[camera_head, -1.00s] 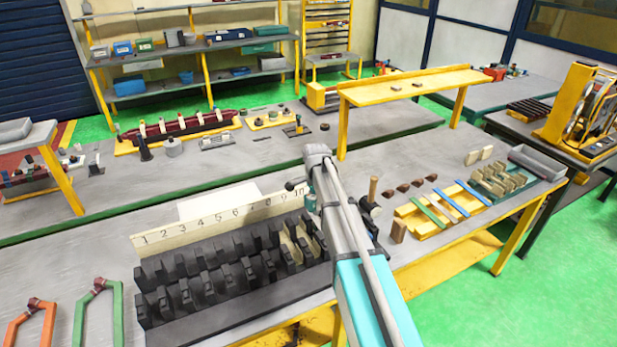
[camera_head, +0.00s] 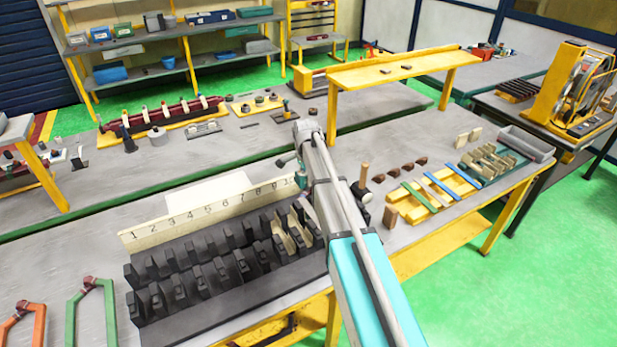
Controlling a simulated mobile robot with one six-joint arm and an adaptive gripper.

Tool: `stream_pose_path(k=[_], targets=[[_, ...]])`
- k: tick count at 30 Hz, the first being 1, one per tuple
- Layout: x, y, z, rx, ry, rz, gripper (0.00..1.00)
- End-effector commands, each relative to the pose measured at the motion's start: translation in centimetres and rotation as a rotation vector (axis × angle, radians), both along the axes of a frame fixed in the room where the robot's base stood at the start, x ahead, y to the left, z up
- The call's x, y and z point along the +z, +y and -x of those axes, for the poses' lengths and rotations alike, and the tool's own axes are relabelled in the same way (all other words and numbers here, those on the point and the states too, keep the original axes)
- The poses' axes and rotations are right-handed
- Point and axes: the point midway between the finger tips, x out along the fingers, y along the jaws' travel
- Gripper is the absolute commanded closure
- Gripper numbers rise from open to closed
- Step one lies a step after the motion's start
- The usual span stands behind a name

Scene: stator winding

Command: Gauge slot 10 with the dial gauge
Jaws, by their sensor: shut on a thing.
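The black stator block (camera_head: 235,300) stands on the front bench, with two rows of dark teeth and a cream number strip (camera_head: 150,235) behind it. Cream pieces (camera_head: 285,243) line slots near the right end. My arm crosses that end and hides much of slot 10. I cannot tell whether the gauge touches the slot.
A wooden-handled mallet (camera_head: 364,174) and several brown wedges (camera_head: 407,168) lie right of my arm. Beyond them are a yellow rack (camera_head: 432,188) with coloured strips and a grey tray (camera_head: 527,143). A yellow raised shelf (camera_head: 400,68) stands behind. Green and orange loops lie at left.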

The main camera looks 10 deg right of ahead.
Motion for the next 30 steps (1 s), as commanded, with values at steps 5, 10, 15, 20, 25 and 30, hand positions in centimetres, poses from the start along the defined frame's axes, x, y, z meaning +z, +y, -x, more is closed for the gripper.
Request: stream_pose_path(k=[5, 10, 15, 20, 25, 30], targets=[[-0.7, 0.1, 0.0, 0.002, 0.0, 0.0, 0.88], [-1.4, 0.1, 0.0, 0.002, 0.0, 0.0, 0.88], [-2.1, 0.2, 0.0, 0.002, 0.0, 0.0, 0.88], [-2.8, 0.2, 0.0, 0.002, 0.0, 0.0, 0.88], [-3.5, 0.2, 0.0, 0.003, 0.0, 0.0, 0.88], [-4.2, 0.2, 0.0, 0.003, 0.0, 0.0, 0.88]])
